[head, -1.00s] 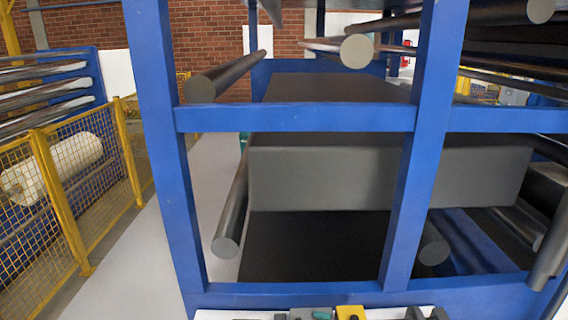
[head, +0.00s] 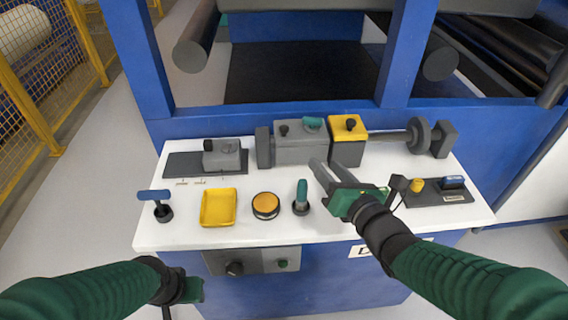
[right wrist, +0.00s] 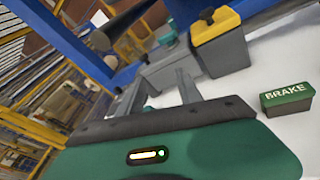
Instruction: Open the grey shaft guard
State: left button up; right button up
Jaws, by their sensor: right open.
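A grey box-shaped guard (head: 298,150) with a small black knob and a teal piece on top sits over the shaft (head: 388,134) at the back of the white bench. It also shows in the right wrist view (right wrist: 170,72), beyond my fingers. Its top looks closed. A yellow-topped guard (head: 347,135) stands right beside it. My right gripper (head: 331,170) is open and empty, in front of the two guards and apart from the grey one. My left gripper (head: 190,289) is low at the left, in front of the bench; its fingers are not clear.
On the white bench (head: 180,235) stand a blue T-handle (head: 155,199), a yellow tray (head: 218,207), an orange-topped round button (head: 266,204) and a teal-topped lever (head: 301,196). A grey block (head: 222,155) sits at the back left. Blue frame posts rise behind.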

aim_at(286, 131)
jog(key=w+a+n, duration=0.2)
jog(key=w, duration=0.2)
jog(key=w+a+n+y+p, duration=0.1)
jog(key=w+a, duration=0.2)
jog(key=w, duration=0.2)
jog(key=w+a+n+t+y, duration=0.1)
jog(key=w+a+n, duration=0.1)
jog(key=w, duration=0.3)
jog(key=shift+a+n, duration=0.3)
jog(key=shift+a, duration=0.25)
jog(key=shift+w+a, duration=0.2)
jog(key=shift+w, duration=0.35)
pick_arm(q)
jog(key=shift+f, duration=0.55)
pick_arm(e)
grip_shut()
